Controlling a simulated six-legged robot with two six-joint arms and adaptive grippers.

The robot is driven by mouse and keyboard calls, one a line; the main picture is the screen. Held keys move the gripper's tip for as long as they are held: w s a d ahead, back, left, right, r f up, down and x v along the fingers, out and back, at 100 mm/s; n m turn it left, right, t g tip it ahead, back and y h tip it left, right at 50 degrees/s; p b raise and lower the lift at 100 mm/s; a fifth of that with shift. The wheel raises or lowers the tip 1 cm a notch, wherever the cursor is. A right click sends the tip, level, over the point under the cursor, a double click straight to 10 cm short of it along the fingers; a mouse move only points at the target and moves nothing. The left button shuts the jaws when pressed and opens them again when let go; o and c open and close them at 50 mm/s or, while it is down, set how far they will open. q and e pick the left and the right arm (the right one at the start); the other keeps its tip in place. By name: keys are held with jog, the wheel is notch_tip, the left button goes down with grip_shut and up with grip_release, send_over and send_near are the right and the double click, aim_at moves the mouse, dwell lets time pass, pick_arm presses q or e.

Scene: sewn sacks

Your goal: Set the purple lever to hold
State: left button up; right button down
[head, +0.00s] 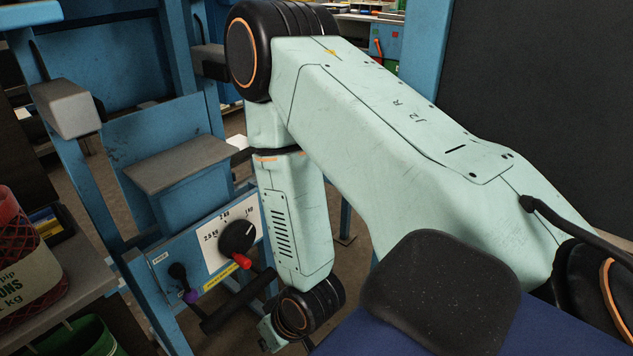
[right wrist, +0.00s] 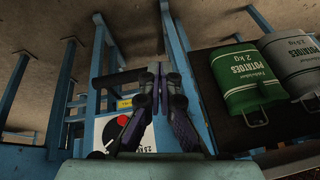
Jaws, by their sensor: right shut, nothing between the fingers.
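The purple lever (head: 190,296) is on the blue panel at lower left in the head view. Its black arm hangs down from a round black pivot, tilted slightly right, with the purple knob at the lower end. A small white label sits above it, too small to read. I cannot make the lever out in the right wrist view. My right gripper (right wrist: 157,82) is shut and empty in the right wrist view, its fingertips together in front of the blue frame. In the head view its fingers are not clearly shown; the wrist is right of the lever. My left gripper is not in view.
A black dial (head: 237,238) with a red tip and kg marks sits right of the lever. A black bar (head: 238,300) juts out below the dial. Potato sacks (right wrist: 250,80) lie on a dark surface in the right wrist view. A bench (head: 75,275) stands left.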

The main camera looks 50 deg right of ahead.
jog(key=s+f+g, duration=0.1)
jog(key=s+f, duration=0.1)
jog(key=s, duration=0.3)
jog(key=s+d+f+g+h+b, duration=0.1)
jog(key=s+f, duration=0.1)
jog(key=s, duration=0.3)
jog(key=shift+d+f+g, duration=0.25)
jog(key=shift+g, duration=0.15)
jog(key=shift+s, duration=0.15)
jog(key=s+f+g, duration=0.2)
jog(key=s, duration=0.5)
jog(key=shift+s+n, duration=0.2)
jog(key=shift+n, duration=0.1)
jog(key=shift+w+a, duration=0.1)
